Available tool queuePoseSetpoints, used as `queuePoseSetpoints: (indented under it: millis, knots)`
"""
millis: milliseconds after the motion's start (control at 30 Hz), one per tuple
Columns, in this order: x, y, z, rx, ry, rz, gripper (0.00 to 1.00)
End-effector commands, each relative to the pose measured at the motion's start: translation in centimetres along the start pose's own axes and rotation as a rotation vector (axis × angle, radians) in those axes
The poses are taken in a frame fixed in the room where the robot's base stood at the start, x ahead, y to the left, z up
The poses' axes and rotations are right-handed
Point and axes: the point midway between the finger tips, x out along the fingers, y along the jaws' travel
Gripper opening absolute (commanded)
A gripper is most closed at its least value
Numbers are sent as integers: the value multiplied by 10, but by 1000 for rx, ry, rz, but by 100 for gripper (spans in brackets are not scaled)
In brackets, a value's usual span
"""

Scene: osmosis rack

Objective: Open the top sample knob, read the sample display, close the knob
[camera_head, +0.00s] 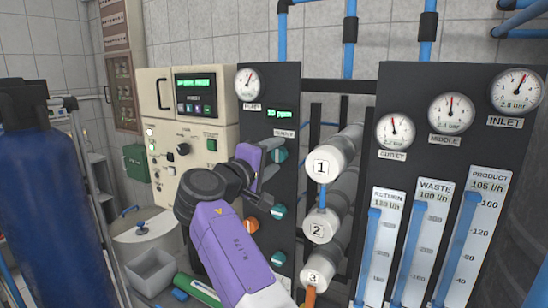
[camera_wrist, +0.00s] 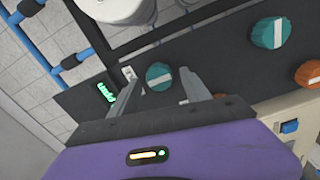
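The top sample knob (camera_head: 281,155) is teal with a white stripe and sits high on the dark panel. In the wrist view the knob (camera_wrist: 159,76) appears between my fingertips, its stripe slanted. My gripper (camera_head: 268,166) is open in front of the knob, and a gap shows between each finger and the knob in the wrist view (camera_wrist: 161,84). The sample display (camera_head: 280,113) glows green above the knob and seems to read 10 ppm. It also shows in the wrist view (camera_wrist: 105,92), too slanted to read.
Lower on the panel are orange knobs (camera_head: 252,224) and another teal knob (camera_head: 279,258). White-capped cylinders (camera_head: 322,163) stick out just right. A control cabinet (camera_head: 190,140) stands left, and a flow-meter panel (camera_head: 440,175) stands right. A blue tank (camera_head: 40,200) fills the left edge.

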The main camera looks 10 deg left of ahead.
Motion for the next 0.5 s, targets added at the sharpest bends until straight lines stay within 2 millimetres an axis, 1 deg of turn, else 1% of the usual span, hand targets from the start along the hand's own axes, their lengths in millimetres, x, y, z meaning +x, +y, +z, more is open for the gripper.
queuePoseSetpoints:
  millis: [267, 367, 500]
  knots:
    - [-2, -1, 1, 1, -2, -1, 56]
    - [-10, -2, 0, 2, -1, 0, 56]
    - [-30, -4, 1, 3, 1, -1, 56]
